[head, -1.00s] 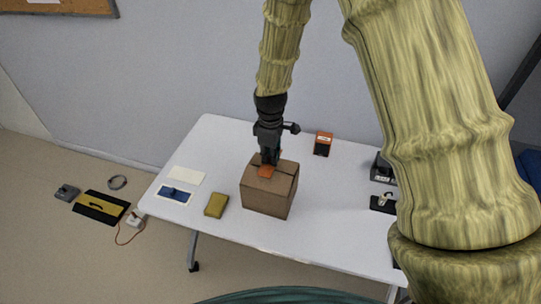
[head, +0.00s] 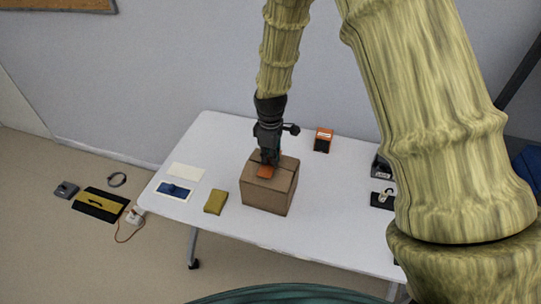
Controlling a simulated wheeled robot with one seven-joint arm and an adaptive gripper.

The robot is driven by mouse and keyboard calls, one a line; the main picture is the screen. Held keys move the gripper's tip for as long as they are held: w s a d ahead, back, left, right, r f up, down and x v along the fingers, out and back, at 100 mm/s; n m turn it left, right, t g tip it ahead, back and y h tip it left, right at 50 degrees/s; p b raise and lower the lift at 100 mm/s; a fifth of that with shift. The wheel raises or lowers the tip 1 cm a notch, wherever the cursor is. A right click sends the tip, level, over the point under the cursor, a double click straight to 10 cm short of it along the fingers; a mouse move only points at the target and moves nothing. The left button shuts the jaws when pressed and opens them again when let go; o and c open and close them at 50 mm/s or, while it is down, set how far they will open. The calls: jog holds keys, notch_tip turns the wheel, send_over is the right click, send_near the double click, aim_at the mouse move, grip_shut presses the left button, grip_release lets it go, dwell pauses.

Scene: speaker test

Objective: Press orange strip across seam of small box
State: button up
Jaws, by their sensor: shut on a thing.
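The small brown cardboard box (head: 268,198) stands upright on the white table, its top flaps closed. The orange strip (head: 264,172) lies at the top of the box, close to the seam; how much of it touches the cardboard is too small to tell. My gripper (head: 268,161) points down at the box top, right at the strip's far end. It is shut on the orange strip, though the fingertips are dark and partly hidden.
On the white table (head: 330,218), an orange and black box (head: 323,140) stands behind, a yellow sponge-like block (head: 215,202) and a blue item on a white card (head: 174,191) lie left. Dark devices (head: 382,200) sit right. The table's front middle is clear.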

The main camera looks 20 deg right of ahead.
jog(key=shift+f+b, duration=0.65)
jog(key=shift+f, duration=1)
grip_shut()
jog(key=o, duration=0.7)
grip_release()
jog(key=shift+o, duration=0.2)
jog(key=shift+r+p, duration=2.85)
jog(key=shift+r, duration=1.2)
